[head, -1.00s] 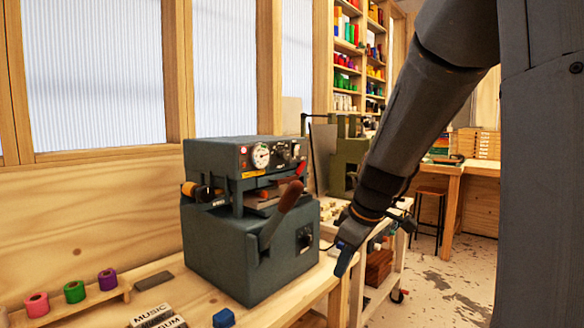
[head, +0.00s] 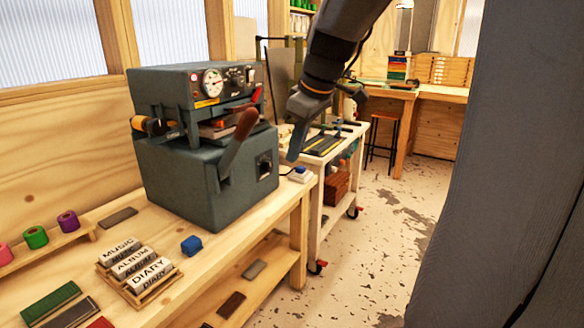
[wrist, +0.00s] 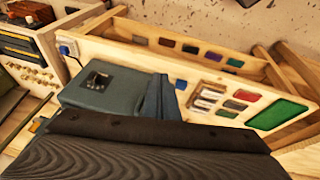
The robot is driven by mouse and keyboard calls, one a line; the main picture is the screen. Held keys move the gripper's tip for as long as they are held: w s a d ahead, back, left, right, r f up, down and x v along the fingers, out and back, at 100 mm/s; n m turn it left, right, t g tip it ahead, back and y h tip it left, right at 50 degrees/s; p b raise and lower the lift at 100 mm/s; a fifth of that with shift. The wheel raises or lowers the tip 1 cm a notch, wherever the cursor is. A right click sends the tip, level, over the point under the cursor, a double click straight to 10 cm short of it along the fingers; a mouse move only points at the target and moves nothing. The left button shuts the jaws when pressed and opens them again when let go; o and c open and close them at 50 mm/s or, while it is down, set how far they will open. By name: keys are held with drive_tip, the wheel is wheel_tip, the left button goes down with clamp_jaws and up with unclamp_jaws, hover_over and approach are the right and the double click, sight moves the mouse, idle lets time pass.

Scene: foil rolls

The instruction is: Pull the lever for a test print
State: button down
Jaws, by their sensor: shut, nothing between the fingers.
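The grey press (head: 205,165) stands on the wooden bench, with a dial and knobs on its upper front. Its lever (head: 238,142) has a brown handle and slants up to the right at the press's front right side. A foil roll (head: 150,125) with an orange end sits at the press's left side. My gripper (head: 294,153) is shut and empty, pointing down to the right of the lever and apart from it in the head view. In the wrist view, the press (wrist: 105,88) is beside my gripper's fingers (wrist: 158,92); the lever is not clear there.
Pink, green and purple rolls (head: 36,237) stand at the left. A white cart (head: 318,160) is behind. Floor at the right is free.

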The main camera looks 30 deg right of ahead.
drive_tip(key=shift+v, duration=1.45)
drive_tip(key=shift+w+a, duration=0.1)
drive_tip(key=s+a+f+m+g, duration=0.1)
drive_tip(key=s+a+f+m, duration=0.1)
drive_tip(key=s+f, duration=0.3)
drive_tip(key=s+a+f+m+g, duration=0.1)
drive_tip(key=s+a+f, duration=0.3)
drive_tip(key=f, duration=0.7)
drive_tip(key=s+a+f+m+g+h, duration=0.1)
drive_tip(key=s+a+f+m+g, duration=0.1)
drive_tip(key=s+a+f+m, duration=0.2)
wheel_tip(320, 180, down, 4)
drive_tip(key=shift+s+a+r, duration=0.1)
drive_tip(key=shift+s+a, duration=0.65)
drive_tip(key=shift+s, duration=0.15)
